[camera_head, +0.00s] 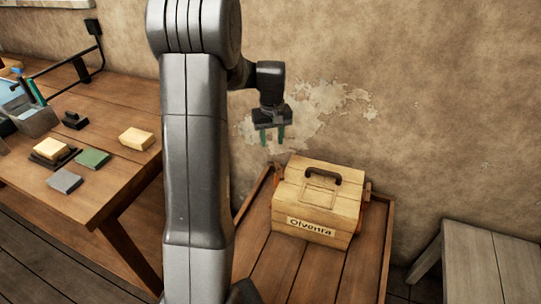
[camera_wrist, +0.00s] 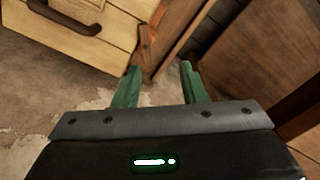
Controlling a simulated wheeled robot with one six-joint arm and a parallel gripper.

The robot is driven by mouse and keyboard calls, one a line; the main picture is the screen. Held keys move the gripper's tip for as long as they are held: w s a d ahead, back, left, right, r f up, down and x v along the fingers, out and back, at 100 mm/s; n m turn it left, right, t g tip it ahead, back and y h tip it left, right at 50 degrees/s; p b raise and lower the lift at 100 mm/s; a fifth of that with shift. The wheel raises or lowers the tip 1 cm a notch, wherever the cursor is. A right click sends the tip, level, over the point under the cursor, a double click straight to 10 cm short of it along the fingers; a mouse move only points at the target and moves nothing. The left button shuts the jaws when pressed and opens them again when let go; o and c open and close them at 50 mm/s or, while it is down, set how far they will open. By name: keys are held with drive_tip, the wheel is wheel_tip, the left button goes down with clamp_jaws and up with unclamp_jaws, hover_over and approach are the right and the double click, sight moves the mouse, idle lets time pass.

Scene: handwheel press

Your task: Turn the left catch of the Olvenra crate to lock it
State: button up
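The Olvenra crate (camera_head: 296,207) is a pale wooden box with a dark handle (camera_head: 322,174) on its sloped lid and a name label on its front. A bit of orange shows at its left side, where the left catch (camera_head: 277,178) is; its turn position is too small to tell. In the wrist view the crate (camera_wrist: 118,28) is at upper left, with an orange-brown part (camera_wrist: 148,42) along its side. My gripper (camera_head: 273,135) is above and behind the crate's left side, near the wall. Its green fingers (camera_wrist: 160,69) are apart and empty, touching nothing.
The crate stands on a low wooden bench with raised side edges (camera_head: 387,250). A workbench (camera_head: 118,180) with several blocks is at left. A grey stool (camera_head: 485,262) is at right. The plaster wall (camera_head: 430,110) is close behind the crate.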

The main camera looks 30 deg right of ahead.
sight(279, 169)
drive_tip(key=d+f, duration=0.1)
drive_tip(key=f, duration=0.4)
drive_tip(key=w+d+f, duration=0.1)
drive_tip(key=f, duration=0.4)
drive_tip(key=d+f, duration=0.1)
drive_tip(key=f, duration=0.4)
drive_tip(key=shift+w+d, duration=0.25)
drive_tip(key=shift+d, duration=0.1)
clamp_jaws()
